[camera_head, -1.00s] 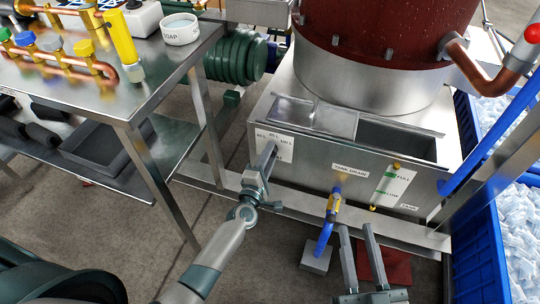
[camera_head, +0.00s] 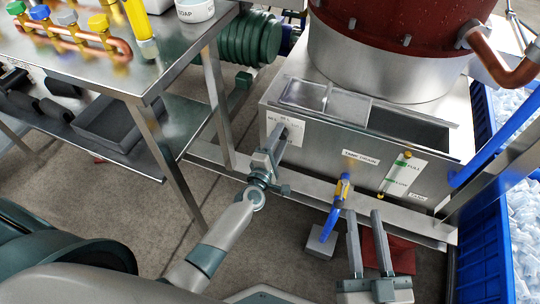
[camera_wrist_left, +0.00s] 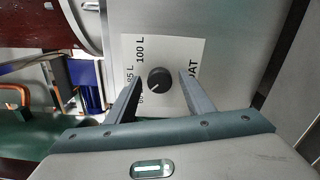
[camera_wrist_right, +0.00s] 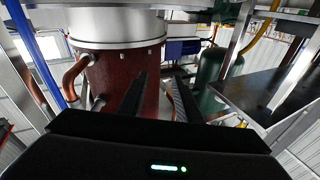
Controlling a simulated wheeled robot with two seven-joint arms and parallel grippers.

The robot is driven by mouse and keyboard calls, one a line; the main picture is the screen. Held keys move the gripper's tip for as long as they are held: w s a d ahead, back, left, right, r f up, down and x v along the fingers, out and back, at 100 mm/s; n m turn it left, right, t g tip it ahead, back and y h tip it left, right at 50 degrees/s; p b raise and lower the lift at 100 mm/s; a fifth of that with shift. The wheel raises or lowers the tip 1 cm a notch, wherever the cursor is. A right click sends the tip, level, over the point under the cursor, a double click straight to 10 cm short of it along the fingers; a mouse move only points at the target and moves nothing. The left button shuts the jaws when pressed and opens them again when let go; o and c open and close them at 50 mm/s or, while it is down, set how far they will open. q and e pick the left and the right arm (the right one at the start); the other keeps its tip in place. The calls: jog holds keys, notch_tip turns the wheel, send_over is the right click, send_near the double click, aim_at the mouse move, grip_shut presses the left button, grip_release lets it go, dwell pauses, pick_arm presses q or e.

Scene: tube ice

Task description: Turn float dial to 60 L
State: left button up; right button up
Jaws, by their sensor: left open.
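The float dial (camera_wrist_left: 159,79) is a round black knob on a white label plate (camera_wrist_left: 185,50) on the tank's steel front. In the left wrist view the plate reads 100 L and 85 L, with another mark partly behind a finger. The knob's pale pointer line points to the lower left. My left gripper (camera_wrist_left: 158,92) is open, with one finger on each side of the knob and visible gaps. In the head view the left gripper (camera_head: 280,143) reaches the plate and hides the dial. My right gripper (camera_head: 363,215) is open and empty before the tank.
The steel tank (camera_head: 325,140) carries a tank drain valve (camera_head: 343,187) with a blue pipe and a level gauge (camera_head: 400,175). A steel table (camera_head: 165,65) stands at left. A blue bin (camera_head: 480,250) of ice stands at right.

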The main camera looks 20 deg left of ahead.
pick_arm(q)
jog(key=s+p, duration=0.1)
jog(key=s, duration=1.6)
jog(key=shift+a, duration=0.3)
pick_arm(e)
jog(key=shift+w+d+f+g+h, duration=0.15)
jog(key=shift+f+g, duration=0.2)
jog(key=shift+f, duration=0.25)
jog(key=shift+d+f+g+h, duration=0.1)
jog(key=shift+f+g, duration=0.2)
jog(key=shift+f, duration=0.25)
jog(key=shift+w+d+f+g+h, duration=0.15)
jog(key=shift+f+g, duration=0.2)
jog(key=shift+f, duration=0.25)
pick_arm(q)
jog(key=shift+s, duration=0.1)
pick_arm(e)
jog(key=shift+a, duration=0.1)
